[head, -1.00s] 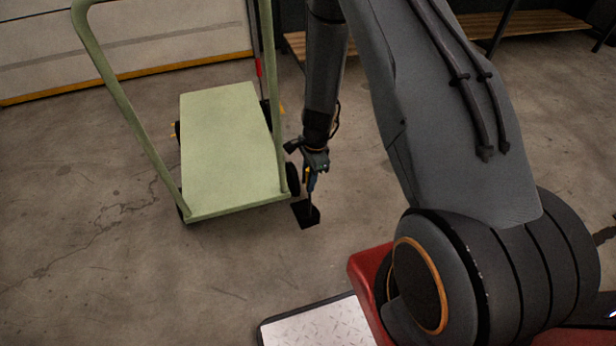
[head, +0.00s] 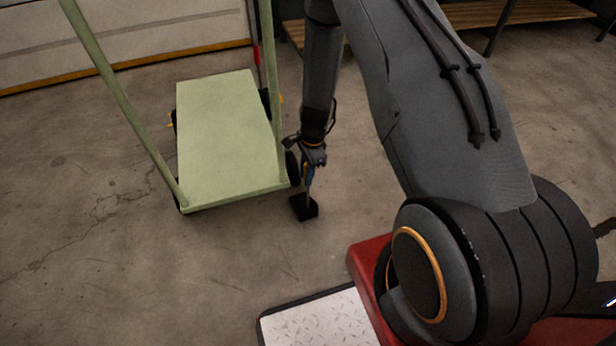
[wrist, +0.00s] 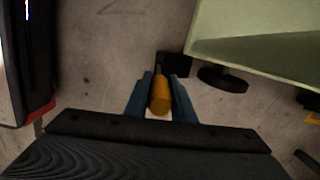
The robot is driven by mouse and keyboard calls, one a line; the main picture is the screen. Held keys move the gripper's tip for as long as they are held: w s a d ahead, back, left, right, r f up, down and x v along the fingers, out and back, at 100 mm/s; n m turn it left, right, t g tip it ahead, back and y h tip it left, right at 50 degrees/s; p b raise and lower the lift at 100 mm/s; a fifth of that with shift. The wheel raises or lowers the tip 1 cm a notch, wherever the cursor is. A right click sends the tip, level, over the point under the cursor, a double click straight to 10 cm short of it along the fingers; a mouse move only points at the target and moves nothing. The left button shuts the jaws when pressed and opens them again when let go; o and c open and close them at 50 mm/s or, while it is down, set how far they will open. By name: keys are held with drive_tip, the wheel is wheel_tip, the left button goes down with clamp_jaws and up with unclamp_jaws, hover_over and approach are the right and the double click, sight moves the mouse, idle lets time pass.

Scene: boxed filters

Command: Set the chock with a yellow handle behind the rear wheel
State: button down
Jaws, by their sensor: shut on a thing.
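The chock (head: 303,208) is a black block with an upright yellow-orange handle (wrist: 160,97). My gripper (head: 310,174) is shut on the handle, with one blue finger on each side in the wrist view. The chock hangs below it, at or just above the floor; I cannot tell if it touches. The green cart's near right wheel (head: 292,168) is black and close by, up and left of the chock in the head view. In the wrist view the wheel (wrist: 223,79) lies right of the black block (wrist: 173,66), with a small gap showing.
A wooden bench (head: 510,14) stands at the back right. The concrete floor in front of the cart is clear.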

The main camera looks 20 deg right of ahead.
drive_tip(key=shift+w+b, duration=0.55)
drive_tip(key=shift+w, duration=1.6)
drive_tip(key=c, duration=1.4)
unclamp_jaws()
drive_tip(key=shift+c, duration=0.2)
wheel_tip(320, 180, up, 8)
drive_tip(key=d+p, duration=0.1)
drive_tip(key=shift+p, duration=0.4)
